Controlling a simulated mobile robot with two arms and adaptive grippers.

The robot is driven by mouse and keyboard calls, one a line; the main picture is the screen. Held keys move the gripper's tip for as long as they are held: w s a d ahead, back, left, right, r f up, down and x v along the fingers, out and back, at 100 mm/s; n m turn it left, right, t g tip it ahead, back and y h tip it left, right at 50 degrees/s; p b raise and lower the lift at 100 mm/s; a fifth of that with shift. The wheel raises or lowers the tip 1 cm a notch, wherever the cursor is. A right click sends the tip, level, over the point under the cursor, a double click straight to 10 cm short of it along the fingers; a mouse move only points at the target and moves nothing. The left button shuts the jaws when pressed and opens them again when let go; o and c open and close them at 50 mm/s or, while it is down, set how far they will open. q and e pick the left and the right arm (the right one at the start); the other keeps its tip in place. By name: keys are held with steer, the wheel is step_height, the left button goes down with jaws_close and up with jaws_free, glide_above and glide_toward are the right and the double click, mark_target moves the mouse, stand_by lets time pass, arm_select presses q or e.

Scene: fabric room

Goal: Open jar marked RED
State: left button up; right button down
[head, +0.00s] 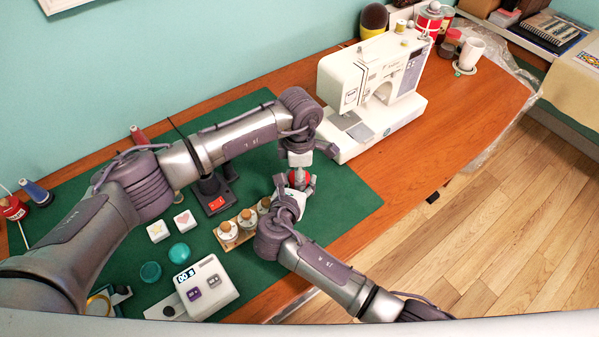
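My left gripper (299,174) points down beyond the rack's right end. A small red and white item (295,184) shows right under it, mostly hidden. My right gripper (294,190) reaches in from the lower right, close around the same spot. The two grippers overlap in the view, so I cannot tell whether either one is shut on the item.
A white sewing machine (372,85) stands behind the grippers. The green mat's right part (345,200) is clear.

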arm_select(q)
steer(key=shift+o, duration=0.9)
arm_select(e)
steer(key=shift+s+f, duration=0.15)
steer(key=shift+f, duration=0.15)
arm_select(q)
step_height(320, 180, up, 4)
steer(key=shift+r, duration=0.2)
steer(key=shift+c, duration=0.2)
steer(key=shift+r, duration=0.1)
steer(key=shift+c, duration=1.2)
step_height(320, 180, up, 3)
steer(key=m, duration=0.6)
steer(key=shift+m, duration=0.3)
steer(key=shift+f, duration=3.85)
